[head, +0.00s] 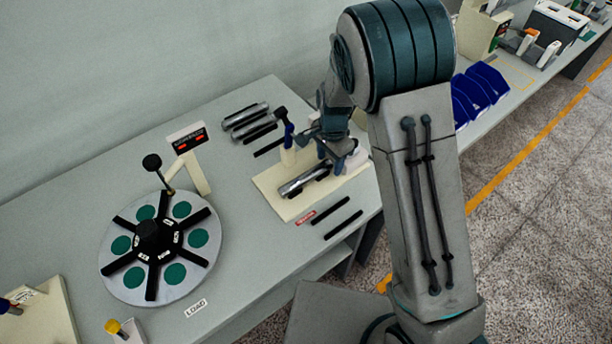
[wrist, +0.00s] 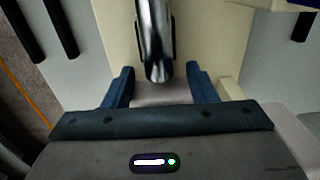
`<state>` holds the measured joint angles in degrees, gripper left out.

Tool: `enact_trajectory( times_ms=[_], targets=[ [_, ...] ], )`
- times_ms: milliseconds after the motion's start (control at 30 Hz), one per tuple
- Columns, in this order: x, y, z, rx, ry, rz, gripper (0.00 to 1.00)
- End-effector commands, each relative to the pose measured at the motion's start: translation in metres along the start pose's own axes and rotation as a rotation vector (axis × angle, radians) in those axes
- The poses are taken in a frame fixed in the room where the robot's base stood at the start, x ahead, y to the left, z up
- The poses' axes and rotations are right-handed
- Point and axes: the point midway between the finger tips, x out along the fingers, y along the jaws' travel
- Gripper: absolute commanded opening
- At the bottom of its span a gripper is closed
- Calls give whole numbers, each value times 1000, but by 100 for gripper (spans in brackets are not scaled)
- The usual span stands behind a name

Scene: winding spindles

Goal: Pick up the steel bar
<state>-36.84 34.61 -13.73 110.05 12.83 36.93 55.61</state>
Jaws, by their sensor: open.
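A shiny steel bar (head: 298,184) lies in a dark cradle on a cream board (head: 277,205) on the bench. In the wrist view the steel bar (wrist: 154,35) runs up from between my blue fingers, its near end close to the fingertips. My gripper (wrist: 161,72) is open, with one finger on each side of the bar's end and a visible gap to both. In the head view my gripper (head: 338,160) is low over the right part of the board, partly hidden by my arm. I cannot tell its exact height above the bar.
Other metallic bars (head: 245,114) lie in dark holders behind the board. A post with a blue top (head: 288,142) stands close to my gripper. Dark strips (head: 343,224) lie in front. A round spoked dial (head: 130,283) is at left, and blue bins (head: 487,85) are at right.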

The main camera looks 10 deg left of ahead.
Motion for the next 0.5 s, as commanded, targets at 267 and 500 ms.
enact_trajectory(
  times_ms=[267, 500],
  targets=[
    [0, 0, 0, 0, 0, 0, 0],
    [-1, 0, 0, 0, 0, -2, 0]
  ],
)
